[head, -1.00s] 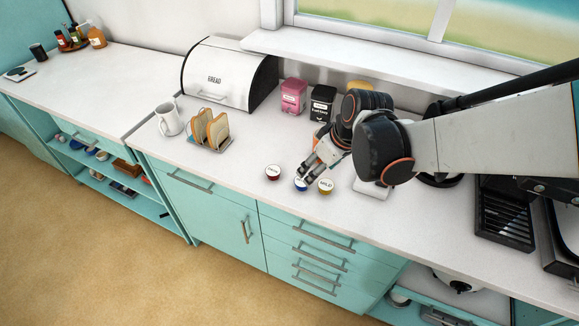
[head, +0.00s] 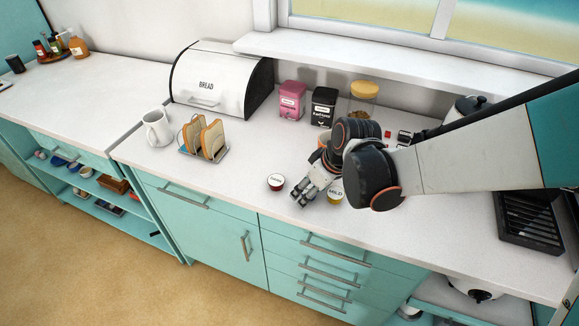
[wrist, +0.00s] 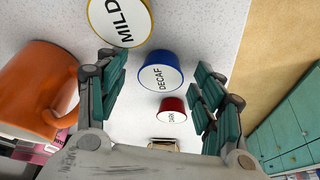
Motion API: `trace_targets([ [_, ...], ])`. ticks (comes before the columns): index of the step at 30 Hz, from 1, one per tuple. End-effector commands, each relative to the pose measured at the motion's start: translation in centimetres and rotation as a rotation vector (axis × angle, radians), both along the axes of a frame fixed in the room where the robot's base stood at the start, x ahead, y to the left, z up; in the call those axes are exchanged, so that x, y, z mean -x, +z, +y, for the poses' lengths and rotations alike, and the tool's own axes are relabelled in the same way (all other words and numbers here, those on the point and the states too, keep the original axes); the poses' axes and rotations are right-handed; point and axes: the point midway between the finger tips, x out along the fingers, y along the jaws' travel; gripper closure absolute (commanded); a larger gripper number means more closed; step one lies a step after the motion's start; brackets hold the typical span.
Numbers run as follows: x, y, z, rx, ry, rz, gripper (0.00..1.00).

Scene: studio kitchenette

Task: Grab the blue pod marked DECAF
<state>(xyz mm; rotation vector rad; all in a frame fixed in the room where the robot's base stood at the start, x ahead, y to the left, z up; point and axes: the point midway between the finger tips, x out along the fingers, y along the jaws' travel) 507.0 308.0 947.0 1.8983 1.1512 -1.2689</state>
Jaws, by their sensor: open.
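The blue pod marked DECAF (wrist: 155,75) shows in the wrist view, between the two open fingers of my gripper (wrist: 162,100), label facing the camera. I cannot tell whether either finger touches it. In the head view my gripper (head: 303,196) is low over the counter between the other two pods and hides the blue pod. A red pod (head: 276,182) stands to its left; it also shows in the wrist view (wrist: 172,112).
An orange mug (wrist: 38,95) is close beside my gripper in the wrist view. A toast rack (head: 204,140), white mug (head: 157,129) and bread box (head: 222,85) stand to the left. Pink (head: 291,101) and black (head: 323,106) canisters stand behind. The counter's front strip is clear.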

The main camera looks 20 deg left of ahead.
Motion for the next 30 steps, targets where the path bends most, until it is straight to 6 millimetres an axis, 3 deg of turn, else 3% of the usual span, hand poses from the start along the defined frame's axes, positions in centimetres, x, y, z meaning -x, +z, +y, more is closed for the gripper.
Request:
trace_targets([
  [2,0.0,0.1,0.1,0.000,0.002,0.000,0.38],
  [8,0.0,0.1,0.1,0.000,0.001,0.000,0.72],
  [22,0.0,0.4,0.0,0.000,0.000,0.000,0.73],
  [30,-0.3,2.9,0.3,0.000,-0.002,0.000,0.73],
])
